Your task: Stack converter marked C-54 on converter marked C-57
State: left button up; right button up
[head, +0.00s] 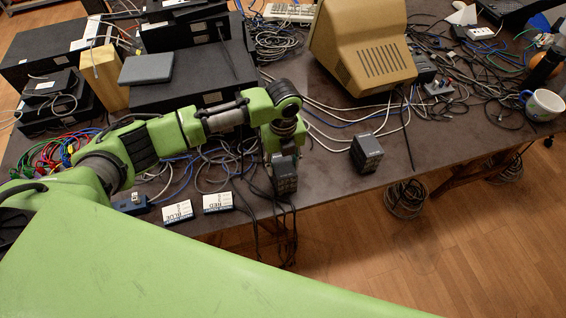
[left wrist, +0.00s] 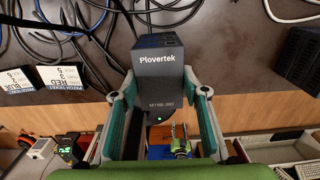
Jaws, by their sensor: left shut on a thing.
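My left gripper (head: 284,153) is shut on a dark box-shaped converter (head: 285,177) near the front edge of the table (head: 330,185). In the left wrist view the held converter (left wrist: 159,62) sits between the two fingers and shows the name Plovertek; its C-number cannot be read. A second dark converter (head: 366,153) stands on the table to the right, apart from the gripper. Its marking is not legible. A dark box at the right edge of the left wrist view (left wrist: 300,58) looks like that second converter. My right gripper is not in view.
Cables lie around the gripper and hang over the front edge. Two label cards (head: 178,212) (head: 217,202) lie to the left. A beige monitor (head: 362,50) stands behind the second converter. A mug (head: 544,105) is at the right.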

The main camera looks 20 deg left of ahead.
aim_at(283, 165)
pick_arm(q)
jog(key=o, duration=1.3)
notch_tip(283, 165, up, 12)
jog(key=b, duration=0.1)
jog(key=shift+r, duration=0.1)
